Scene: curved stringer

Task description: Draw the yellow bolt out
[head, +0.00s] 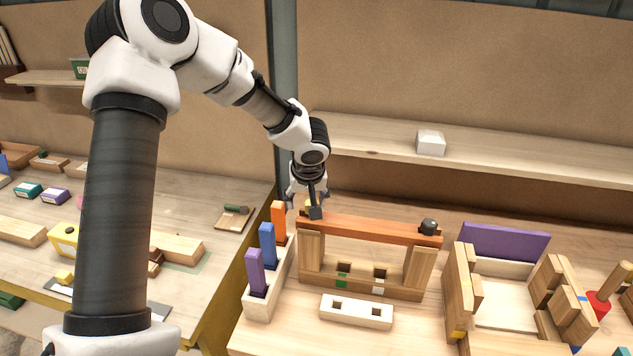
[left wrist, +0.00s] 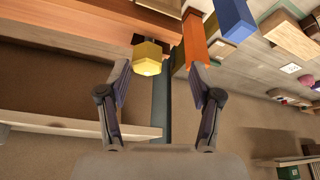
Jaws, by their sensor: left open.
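The yellow bolt (left wrist: 148,58) shows in the left wrist view as a six-sided yellow head in front of a dark collar, at the end of the red-brown beam (left wrist: 75,35). In the head view only a bit of yellow (head: 310,203) shows beside my gripper. The beam (head: 370,230) lies across two wooden posts. My left gripper (left wrist: 160,72) is open, its fingers on either side of the bolt head, which sits closer to the left finger. I see no contact. In the head view my left gripper (head: 306,197) is at the beam's left end. My right gripper is out of view.
A rack (head: 266,297) with orange (head: 279,222), blue (head: 268,245) and purple (head: 254,270) pieces stands just left of the beam. A dark knob (head: 428,226) sits on its right end. A pale two-hole block (head: 356,312) lies in front. A shelf (head: 500,155) runs behind.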

